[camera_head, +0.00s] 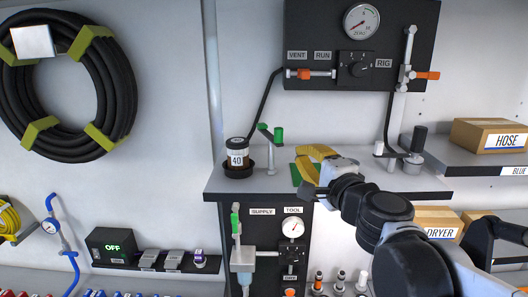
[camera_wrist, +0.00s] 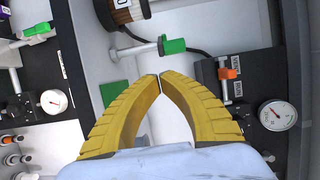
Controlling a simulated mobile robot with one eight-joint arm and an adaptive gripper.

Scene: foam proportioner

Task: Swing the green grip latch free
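A small grey latch arm with an upright green grip (camera_head: 278,136) stands on a post on the shelf, just right of a dark canister labelled 40 (camera_head: 237,155). In the wrist view the green grip (camera_wrist: 173,45) sits at the end of its grey bar, beyond my fingertips and apart from them. My gripper (camera_head: 302,163) has yellow fingers and is right of the latch, above the shelf. In the wrist view the fingertips (camera_wrist: 160,77) meet with nothing visible between them. Another green-handled lever (camera_head: 235,220) is on the supply panel below.
The grey shelf (camera_head: 225,184) carries a green square (camera_wrist: 115,94), partly behind my gripper in the head view. A gauge panel (camera_head: 357,45) with orange-tipped valves hangs above. A grey metal fitting (camera_head: 414,160) stands at the shelf's right. Boxes (camera_head: 490,134) are farther right.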

